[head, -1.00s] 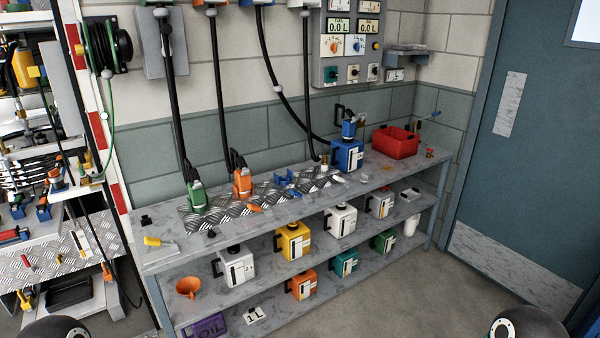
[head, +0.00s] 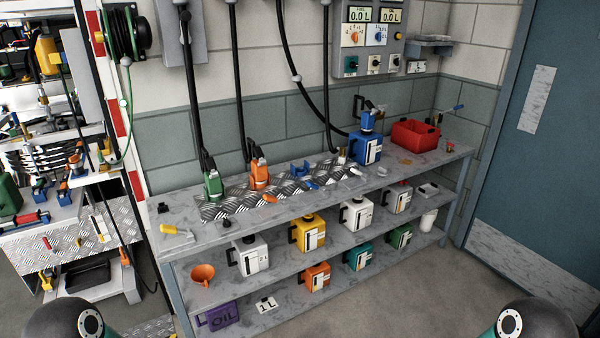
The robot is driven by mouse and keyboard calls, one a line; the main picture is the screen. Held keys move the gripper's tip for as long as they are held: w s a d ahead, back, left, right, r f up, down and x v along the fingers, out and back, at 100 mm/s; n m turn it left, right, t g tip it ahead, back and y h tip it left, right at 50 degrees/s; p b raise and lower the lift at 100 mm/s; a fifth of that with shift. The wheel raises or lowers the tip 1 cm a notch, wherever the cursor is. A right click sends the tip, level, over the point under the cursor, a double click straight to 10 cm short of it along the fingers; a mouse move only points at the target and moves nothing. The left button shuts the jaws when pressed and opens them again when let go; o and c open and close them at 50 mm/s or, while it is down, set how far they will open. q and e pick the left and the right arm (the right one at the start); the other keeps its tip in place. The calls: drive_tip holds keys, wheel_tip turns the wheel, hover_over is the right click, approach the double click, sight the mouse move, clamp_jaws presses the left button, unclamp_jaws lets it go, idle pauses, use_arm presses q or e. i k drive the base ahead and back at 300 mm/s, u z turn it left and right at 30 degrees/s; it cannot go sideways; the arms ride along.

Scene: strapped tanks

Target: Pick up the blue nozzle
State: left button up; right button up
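The blue nozzle (head: 368,120) stands upright at the top of a blue canister (head: 366,148) at the right part of the bench top. A black hose (head: 306,103) hangs from above and runs to it. The nozzle's spout is hidden, seemingly inside the canister's neck. An empty-looking blue holder (head: 300,170) sits on the bench to the left of the canister. Neither of my grippers shows in the head view. Only dark rounded parts of my arms show at the bottom left and bottom right corners, well short of the bench.
The grey bench (head: 215,232) also bears a green nozzle (head: 212,186), an orange nozzle (head: 259,174), a yellow-handled tool (head: 177,231) and a red bin (head: 415,136). Several canisters stand on the shelves below. A blue-grey door (head: 535,170) is at right. Floor in front is clear.

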sight(369, 119)
drive_tip(key=u, duration=0.85)
drive_tip(key=i, duration=0.1)
drive_tip(key=z, duration=2.35)
drive_tip(key=i, duration=3.2)
drive_tip(key=u, duration=1.7)
